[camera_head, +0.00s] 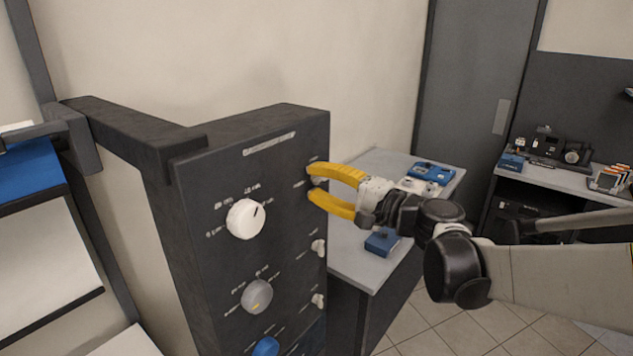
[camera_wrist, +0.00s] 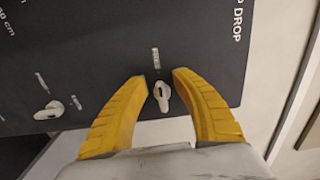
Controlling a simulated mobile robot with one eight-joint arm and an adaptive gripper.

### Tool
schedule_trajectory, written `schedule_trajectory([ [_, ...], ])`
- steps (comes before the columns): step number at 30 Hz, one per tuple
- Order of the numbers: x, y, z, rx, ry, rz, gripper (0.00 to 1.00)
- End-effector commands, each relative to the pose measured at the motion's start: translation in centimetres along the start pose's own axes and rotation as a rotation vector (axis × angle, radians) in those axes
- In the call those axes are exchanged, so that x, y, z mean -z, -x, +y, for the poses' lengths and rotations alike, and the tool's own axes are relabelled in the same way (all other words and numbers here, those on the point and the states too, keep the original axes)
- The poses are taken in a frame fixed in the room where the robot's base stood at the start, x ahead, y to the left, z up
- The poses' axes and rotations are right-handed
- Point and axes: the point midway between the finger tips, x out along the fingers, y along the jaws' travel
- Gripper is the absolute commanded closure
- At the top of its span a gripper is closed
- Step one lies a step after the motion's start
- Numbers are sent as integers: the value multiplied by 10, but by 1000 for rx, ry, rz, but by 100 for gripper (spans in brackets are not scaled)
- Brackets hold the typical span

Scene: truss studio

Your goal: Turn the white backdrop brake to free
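A dark upright panel (camera_head: 284,255) carries a large white knob (camera_head: 246,219) at its upper left. The white backdrop brake, a small pale lever (camera_wrist: 162,96), lies between my fingertips in the wrist view. In the head view the fingers mostly hide it. My gripper (camera_head: 314,181) has yellow fingers, spread open at the panel's upper right edge. In the wrist view my gripper (camera_wrist: 160,79) straddles the brake, with the right finger closer to it. I cannot tell whether either finger touches. The brake's small label is unreadable.
A second brake (camera_head: 318,247) and a third brake (camera_head: 318,300) sit below, beside a grey knob (camera_head: 257,296) and a blue knob (camera_head: 265,346). A grey table (camera_head: 352,255) with blue devices stands behind the panel. A bench (camera_head: 560,178) stands at the far right.

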Motion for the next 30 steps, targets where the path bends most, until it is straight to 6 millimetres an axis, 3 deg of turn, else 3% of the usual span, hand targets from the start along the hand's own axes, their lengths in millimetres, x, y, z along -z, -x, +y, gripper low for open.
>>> schedule_trajectory([
  [16,2,102,0,0,0,6,68],
  [21,1,116,0,0,0,3,68],
  [30,1,118,0,0,0,1,68],
])
